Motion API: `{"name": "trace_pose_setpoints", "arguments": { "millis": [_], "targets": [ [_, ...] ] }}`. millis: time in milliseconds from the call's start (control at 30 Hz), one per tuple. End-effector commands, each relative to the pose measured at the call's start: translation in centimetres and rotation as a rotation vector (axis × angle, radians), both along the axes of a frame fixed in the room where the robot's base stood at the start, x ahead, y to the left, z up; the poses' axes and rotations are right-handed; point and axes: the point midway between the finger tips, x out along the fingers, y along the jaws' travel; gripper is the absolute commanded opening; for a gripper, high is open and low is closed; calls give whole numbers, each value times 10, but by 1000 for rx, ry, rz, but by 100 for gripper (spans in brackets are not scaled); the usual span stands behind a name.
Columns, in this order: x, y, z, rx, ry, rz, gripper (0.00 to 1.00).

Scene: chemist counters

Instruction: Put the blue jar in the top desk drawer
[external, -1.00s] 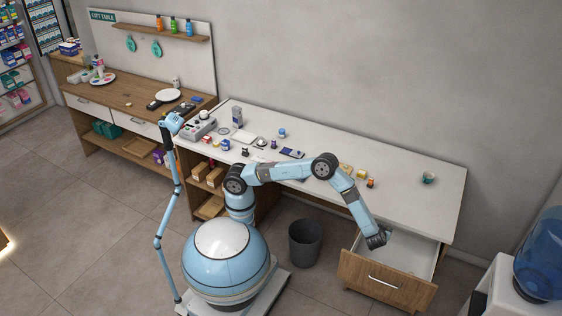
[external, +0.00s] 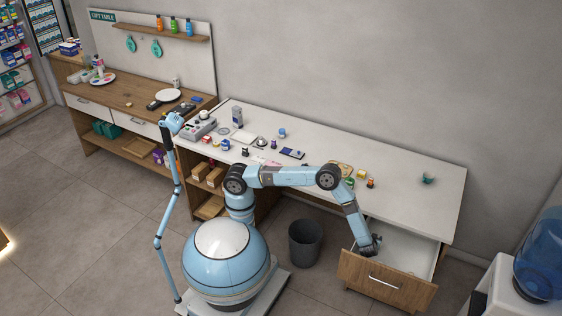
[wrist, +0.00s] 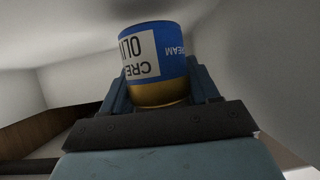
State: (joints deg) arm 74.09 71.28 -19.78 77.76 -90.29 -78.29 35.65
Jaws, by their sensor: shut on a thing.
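The blue jar (wrist: 170,45) has a white label with dark lettering and a gold band at its lower end in the wrist view. My gripper (wrist: 160,90) is shut on it, with one finger on each side. In the external view my gripper (external: 370,246) is down inside the open top desk drawer (external: 385,283), near its left side. The jar is too small or hidden to make out there. The drawer has a wooden front with a pale handle and a white interior. Whether the jar touches the drawer bottom I cannot tell.
The white desk top (external: 405,180) lies above and behind the drawer, with several small items and a green cup (external: 427,178). A dark bin (external: 305,242) stands left of the drawer. A water cooler (external: 535,270) is at the right.

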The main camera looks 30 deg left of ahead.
Motion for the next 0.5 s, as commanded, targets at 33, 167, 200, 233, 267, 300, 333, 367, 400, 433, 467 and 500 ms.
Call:
{"name": "trace_pose_setpoints", "arguments": {
  "millis": [33, 167, 200, 233, 267, 300, 333, 367, 400, 433, 467, 500],
  "targets": [
    [0, 1, -9, 2, 0, 0, 28],
    [0, 1, -24, 2, 0, 0, 28],
    [0, 0, -27, 2, 0, 0, 28],
    [0, 0, -27, 2, 0, 0, 28],
    [0, 0, -28, 1, 0, 0, 28],
    [0, 0, -27, 1, 0, 0, 28],
    [0, 0, -27, 1, 0, 0, 28],
    [0, 0, -27, 1, 0, 0, 28],
    [0, 0, -27, 1, 0, 0, 28],
    [0, 0, -27, 1, 0, 0, 28],
    [0, 0, -27, 1, 0, 0, 28],
    [0, 0, -28, 2, 0, 0, 28]
  ]
}}
